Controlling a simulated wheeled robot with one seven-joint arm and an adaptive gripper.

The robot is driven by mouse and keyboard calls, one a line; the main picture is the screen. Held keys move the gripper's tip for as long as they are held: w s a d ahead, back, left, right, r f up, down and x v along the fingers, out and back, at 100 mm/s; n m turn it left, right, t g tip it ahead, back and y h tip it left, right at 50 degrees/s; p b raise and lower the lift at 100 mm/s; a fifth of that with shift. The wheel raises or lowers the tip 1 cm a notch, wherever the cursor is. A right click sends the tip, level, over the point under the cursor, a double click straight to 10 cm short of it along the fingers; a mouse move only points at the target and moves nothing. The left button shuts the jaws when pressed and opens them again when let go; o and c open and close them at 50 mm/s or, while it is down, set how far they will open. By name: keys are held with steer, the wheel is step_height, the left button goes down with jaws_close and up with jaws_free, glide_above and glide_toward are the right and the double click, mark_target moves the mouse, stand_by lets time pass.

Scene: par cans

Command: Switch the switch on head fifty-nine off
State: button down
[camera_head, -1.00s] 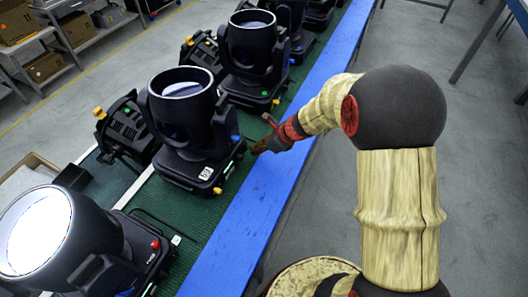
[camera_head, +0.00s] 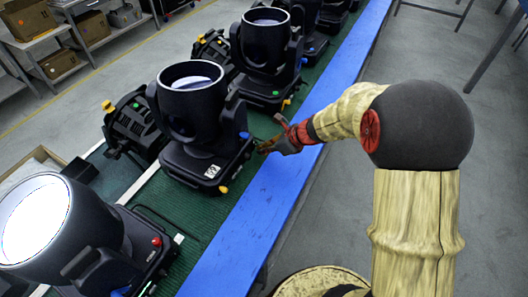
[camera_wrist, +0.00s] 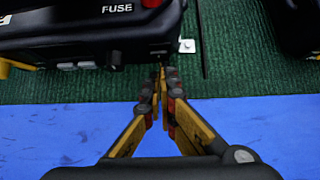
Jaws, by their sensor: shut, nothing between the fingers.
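Several dark moving-head lamps stand in a row. My gripper (camera_head: 261,148) is at the right side of the middle head's base. In the wrist view my gripper (camera_wrist: 161,80) is shut and empty, its tips close to a dark base (camera_wrist: 90,35) marked "FUSE". A red part (camera_wrist: 151,3) shows at the top edge; I cannot make out a switch position.
The heads stand on a green strip (camera_head: 185,258) edged by a blue band (camera_head: 262,205). Other heads (camera_head: 268,50) continue farther back, with smaller black lamps (camera_head: 133,122) on the left. Shelves with boxes (camera_head: 90,30) stand at the far left.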

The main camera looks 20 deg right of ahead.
steer(key=shift+r, duration=0.15)
steer(key=shift+r+p, duration=0.7)
steer(key=shift+r, duration=0.05)
steer(key=shift+f, duration=0.1)
